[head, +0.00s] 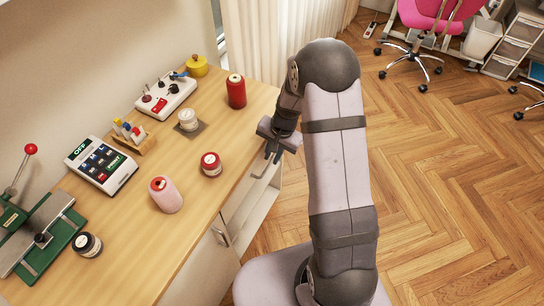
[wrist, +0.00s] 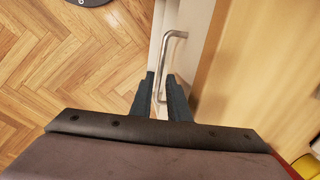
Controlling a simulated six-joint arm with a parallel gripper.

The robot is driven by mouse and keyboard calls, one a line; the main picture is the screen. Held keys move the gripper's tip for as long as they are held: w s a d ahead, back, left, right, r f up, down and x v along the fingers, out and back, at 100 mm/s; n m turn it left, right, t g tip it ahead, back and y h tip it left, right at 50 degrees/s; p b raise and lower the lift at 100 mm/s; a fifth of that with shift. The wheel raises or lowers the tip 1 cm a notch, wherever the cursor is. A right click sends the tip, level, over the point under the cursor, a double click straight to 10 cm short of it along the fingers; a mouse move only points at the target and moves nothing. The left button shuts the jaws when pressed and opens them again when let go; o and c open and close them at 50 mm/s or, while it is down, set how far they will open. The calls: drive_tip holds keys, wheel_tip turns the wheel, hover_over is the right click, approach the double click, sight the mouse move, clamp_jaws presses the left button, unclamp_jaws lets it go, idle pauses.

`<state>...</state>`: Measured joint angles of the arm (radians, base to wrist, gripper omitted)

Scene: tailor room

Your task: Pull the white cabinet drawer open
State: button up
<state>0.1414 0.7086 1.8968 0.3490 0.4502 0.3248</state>
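My gripper (head: 272,156) is at the front of the white cabinet, below the table edge and pointing down. In the wrist view its two dark fingers (wrist: 160,76) are apart, with a visible gap between them. A silver bar handle (wrist: 167,55) on the pale cabinet front runs down into that gap. The fingers stand on either side of the bar, and I see no clear contact. The white drawer front (head: 240,212) shows only in part beside my arm. Whether the drawer stands ajar is hard to tell.
The wooden table top (head: 140,240) bears a red spool (head: 236,92), a pink spool (head: 166,195) and a calculator-like device (head: 100,165). Another handle (head: 221,236) is on the cabinet nearer the camera. The parquet floor (head: 450,200) to the right is clear; a pink chair (head: 432,12) stands far off.

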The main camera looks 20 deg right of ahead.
drive_tip(key=shift+w+a+f, duration=0.1)
drive_tip(key=shift+f, duration=0.7)
clamp_jaws()
idle(1.0)
